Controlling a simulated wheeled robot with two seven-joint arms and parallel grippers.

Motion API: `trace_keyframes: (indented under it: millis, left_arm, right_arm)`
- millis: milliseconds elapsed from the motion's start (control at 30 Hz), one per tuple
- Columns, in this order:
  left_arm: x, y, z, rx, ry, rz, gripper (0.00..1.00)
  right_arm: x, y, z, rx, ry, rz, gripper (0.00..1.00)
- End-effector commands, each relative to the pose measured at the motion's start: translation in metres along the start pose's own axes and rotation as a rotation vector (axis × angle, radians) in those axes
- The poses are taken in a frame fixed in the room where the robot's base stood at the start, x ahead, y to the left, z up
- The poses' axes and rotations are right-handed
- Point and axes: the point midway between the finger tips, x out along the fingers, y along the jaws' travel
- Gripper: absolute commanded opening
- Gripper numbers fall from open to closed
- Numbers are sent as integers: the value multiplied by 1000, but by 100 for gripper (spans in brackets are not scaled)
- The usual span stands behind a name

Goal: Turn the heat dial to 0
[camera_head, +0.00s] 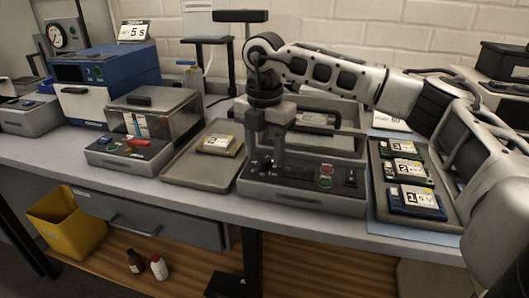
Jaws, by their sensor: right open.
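The grey machine (300,199) stands in the middle of the bench, with a red button (326,169), a green button (325,182) and a small dark switch (350,178) on its sloped front panel. My right gripper (266,166) points down over the left part of this panel, with its fingers open. Small dark control parts show at the fingertips. The heat dial seems to be there, but the gripper hides most of it. I cannot read its setting or tell whether the fingers touch it. My left gripper is not in view.
Left of the machine is a tray (178,168) with a labelled pack (218,145), then a clear-lidded box (150,115) and a blue machine (105,82). A tray at right holds labelled packs (414,199). A yellow bin (66,222) stands below the bench.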

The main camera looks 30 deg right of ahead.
Motion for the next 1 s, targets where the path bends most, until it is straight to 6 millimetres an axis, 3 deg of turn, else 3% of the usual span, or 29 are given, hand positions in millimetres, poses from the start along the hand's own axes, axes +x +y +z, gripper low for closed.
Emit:
trace_keyframes:
  millis: [133,433,600,1000]
  left_arm:
    - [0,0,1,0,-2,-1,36]
    - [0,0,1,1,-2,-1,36]
    - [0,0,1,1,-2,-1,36]
    - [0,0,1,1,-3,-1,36]
  right_arm:
    - [10,0,0,1,0,0,49]
    - [12,0,0,0,-1,0,49]
    - [11,0,0,0,0,0,4]
    - [11,0,0,-54,0,0,4]
